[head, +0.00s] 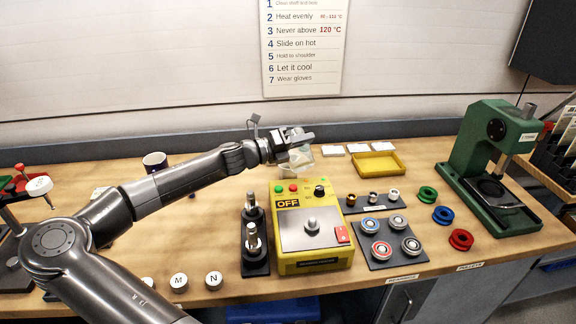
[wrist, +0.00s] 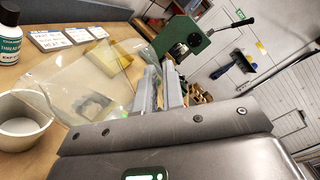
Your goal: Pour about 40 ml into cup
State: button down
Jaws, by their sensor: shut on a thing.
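My gripper (head: 300,137) is shut on a clear glass vessel (head: 300,158), which hangs over the back of the bench behind the yellow heater. In the wrist view my gripper's fingers (wrist: 160,88) meet the right side of this clear vessel (wrist: 95,75). It appears tilted there, with its wide end to the left. I cannot tell how much liquid is in it. A pale cup (wrist: 20,122) stands at the left of the wrist view, beside the vessel's wide end. In the head view a dark mug with a pale rim (head: 155,162) stands left of my gripper; I cannot tell if it is the same cup.
A yellow tray (head: 379,164) and several white cards (head: 357,148) lie right of my gripper. The yellow heater (head: 312,258) shows OFF. A green press (head: 490,150) stands at the right.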

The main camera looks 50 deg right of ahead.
jog(key=shift+w+d+n, duration=0.4)
jog(key=shift+w+n, duration=0.3)
jog(key=shift+n, duration=0.4)
jog(key=shift+s, duration=0.2)
jog(key=shift+s, duration=0.25)
jog(key=shift+s+a, duration=0.1)
jog(key=shift+s, duration=0.1)
jog(key=shift+s, duration=0.1)
jog(key=shift+s+a, duration=0.1)
jog(key=shift+s+a+p, duration=0.15)
jog(key=shift+a+p, duration=0.05)
jog(key=shift+p, duration=0.1)
jog(key=shift+n+p, duration=0.4)
jog(key=shift+p, duration=0.1)
dwell(0.5)
